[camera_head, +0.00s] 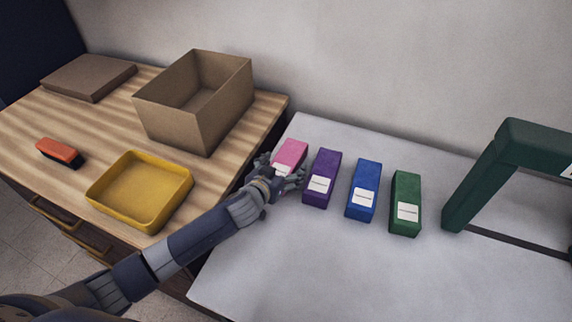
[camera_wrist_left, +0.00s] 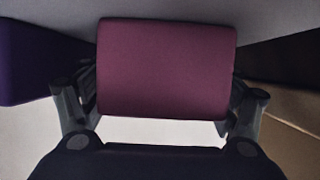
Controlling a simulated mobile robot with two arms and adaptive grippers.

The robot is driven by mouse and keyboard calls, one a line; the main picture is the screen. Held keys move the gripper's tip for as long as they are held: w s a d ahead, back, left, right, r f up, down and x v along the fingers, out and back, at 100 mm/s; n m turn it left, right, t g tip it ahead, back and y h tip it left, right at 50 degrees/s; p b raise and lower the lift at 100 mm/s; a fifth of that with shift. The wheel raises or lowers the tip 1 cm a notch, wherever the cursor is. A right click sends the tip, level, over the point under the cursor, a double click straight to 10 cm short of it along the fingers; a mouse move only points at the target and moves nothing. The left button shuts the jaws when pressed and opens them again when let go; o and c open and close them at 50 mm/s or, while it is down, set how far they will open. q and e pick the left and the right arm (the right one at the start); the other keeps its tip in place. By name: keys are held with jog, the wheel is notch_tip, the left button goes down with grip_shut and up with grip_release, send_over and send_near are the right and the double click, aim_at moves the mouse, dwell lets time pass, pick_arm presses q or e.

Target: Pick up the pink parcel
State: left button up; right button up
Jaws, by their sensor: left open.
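The pink parcel (camera_head: 291,152) lies at the left end of a row of parcels on the grey table, with its near part hidden behind my gripper. My left gripper (camera_head: 288,178) is at the near end of the pink parcel. In the left wrist view the parcel (camera_wrist_left: 167,68) fills the middle, looking dark pink in shade. The open fingers of my left gripper (camera_wrist_left: 160,112) stand on either side of it. I cannot tell whether they touch it. My right gripper is not in view.
Purple (camera_head: 321,178), blue (camera_head: 363,189) and green (camera_head: 405,203) parcels stand to the right, the purple one close by. A dark green arch (camera_head: 480,180) is further right. The wooden table holds an open cardboard box (camera_head: 165,119), a yellow tray (camera_head: 113,204) and an orange-black object (camera_head: 60,152).

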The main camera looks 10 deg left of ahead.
pick_arm(q)
jog(key=c, duration=1.3)
jog(key=shift+o, duration=0.2)
jog(key=shift+r, duration=0.2)
